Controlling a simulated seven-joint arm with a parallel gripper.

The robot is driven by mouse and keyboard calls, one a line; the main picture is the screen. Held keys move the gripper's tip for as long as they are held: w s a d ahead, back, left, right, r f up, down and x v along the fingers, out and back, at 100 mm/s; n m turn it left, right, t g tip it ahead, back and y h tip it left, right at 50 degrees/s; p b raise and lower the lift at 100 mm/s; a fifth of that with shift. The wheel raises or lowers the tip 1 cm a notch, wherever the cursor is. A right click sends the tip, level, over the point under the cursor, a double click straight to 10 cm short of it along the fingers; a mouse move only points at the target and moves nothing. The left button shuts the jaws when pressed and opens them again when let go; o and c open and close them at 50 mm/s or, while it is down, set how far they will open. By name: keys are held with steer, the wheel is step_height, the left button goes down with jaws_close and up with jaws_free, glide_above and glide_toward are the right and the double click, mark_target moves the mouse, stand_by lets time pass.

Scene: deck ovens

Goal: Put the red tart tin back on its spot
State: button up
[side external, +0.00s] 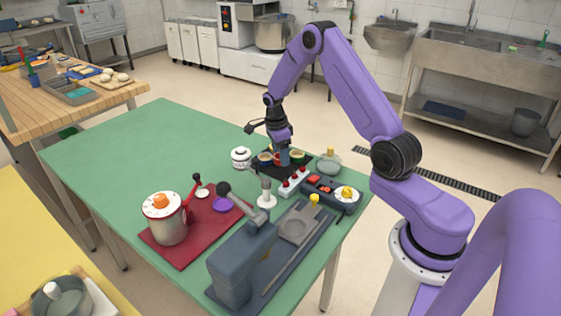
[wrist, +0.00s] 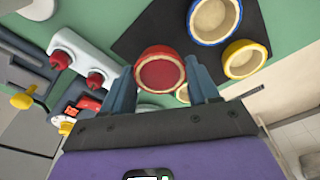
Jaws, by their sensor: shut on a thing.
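The red tart tin (wrist: 160,73) is a small round tin with a red rim and red inside. In the wrist view it sits between the two fingers of my gripper (wrist: 161,85), which is shut on it. In the side view my gripper (side external: 281,155) points down over the dark mat (side external: 262,173), and its fingers hide most of the red tin. The mat also shows in the wrist view (wrist: 180,35), with a blue-rimmed tin (wrist: 214,18) and a yellow-rimmed tin (wrist: 244,59) on it. I cannot tell whether the red tin touches the mat.
A white block with red knobs (side external: 293,182) stands close in front of the mat. A dark control box (side external: 333,195) and a grey-green pot (side external: 328,165) stand to the right, a white lidded jar (side external: 241,157) to the left. The green table (side external: 130,140) is clear at far left.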

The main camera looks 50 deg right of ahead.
steer(key=shift+w+f, duration=0.1)
steer(key=shift+f, duration=1.5)
steer(key=shift+f, duration=0.15)
steer(key=o, duration=0.9)
